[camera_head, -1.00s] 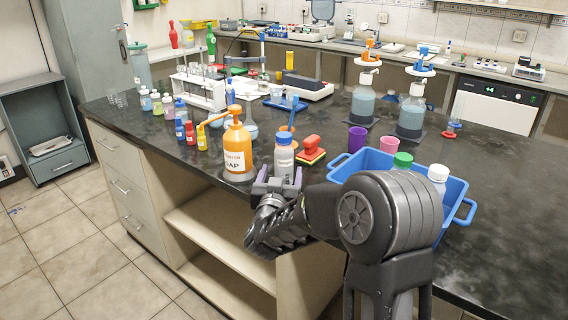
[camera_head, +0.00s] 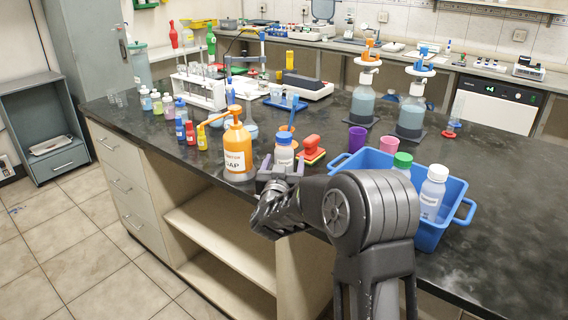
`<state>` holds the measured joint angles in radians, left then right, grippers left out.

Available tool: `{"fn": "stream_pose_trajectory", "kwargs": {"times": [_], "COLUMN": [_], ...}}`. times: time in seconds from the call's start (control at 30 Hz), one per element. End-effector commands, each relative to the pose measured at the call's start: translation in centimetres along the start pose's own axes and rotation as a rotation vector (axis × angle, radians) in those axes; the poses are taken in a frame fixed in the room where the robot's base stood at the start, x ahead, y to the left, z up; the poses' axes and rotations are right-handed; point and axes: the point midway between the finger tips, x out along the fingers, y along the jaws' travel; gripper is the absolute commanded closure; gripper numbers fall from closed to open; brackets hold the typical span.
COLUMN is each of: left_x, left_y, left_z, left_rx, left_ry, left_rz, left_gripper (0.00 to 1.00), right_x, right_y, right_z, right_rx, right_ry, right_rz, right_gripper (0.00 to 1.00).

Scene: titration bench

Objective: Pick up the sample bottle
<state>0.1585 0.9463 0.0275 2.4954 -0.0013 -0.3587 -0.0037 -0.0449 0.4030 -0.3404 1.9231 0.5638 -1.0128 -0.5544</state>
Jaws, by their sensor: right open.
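The sample bottle (camera_head: 284,154), white with a blue cap, stands upright on the dark bench near its front edge. My right gripper (camera_head: 281,171) is open, with a purple-grey finger on either side of the bottle's lower part. The bottle's base is hidden behind the gripper, and I cannot tell whether the fingers touch it. My left gripper is not in view.
An orange soap bottle (camera_head: 237,153) with a pump stands close left of the gripper. A red block-like object (camera_head: 312,146) is just right. A blue bin (camera_head: 456,191) with a green-capped bottle (camera_head: 402,163) and a white-capped bottle (camera_head: 433,190) is further right, partly behind my arm.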

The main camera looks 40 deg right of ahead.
Motion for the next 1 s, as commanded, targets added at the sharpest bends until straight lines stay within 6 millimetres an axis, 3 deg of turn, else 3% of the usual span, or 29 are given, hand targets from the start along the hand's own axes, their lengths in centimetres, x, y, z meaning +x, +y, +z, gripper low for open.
{"fn": "stream_pose_trajectory", "kwargs": {"times": [0.27,1.0], "left_x": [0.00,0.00], "left_y": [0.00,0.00], "left_z": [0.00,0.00], "left_rx": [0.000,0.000], "left_ry": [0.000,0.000], "left_rz": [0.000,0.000], "left_gripper": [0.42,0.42], "right_x": [-0.02,-0.02], "right_y": [0.00,0.00], "right_z": [-0.01,0.00], "right_rx": [0.000,0.000], "right_ry": [0.000,0.000], "right_rz": [0.000,0.000], "right_gripper": [0.29,0.89]}}
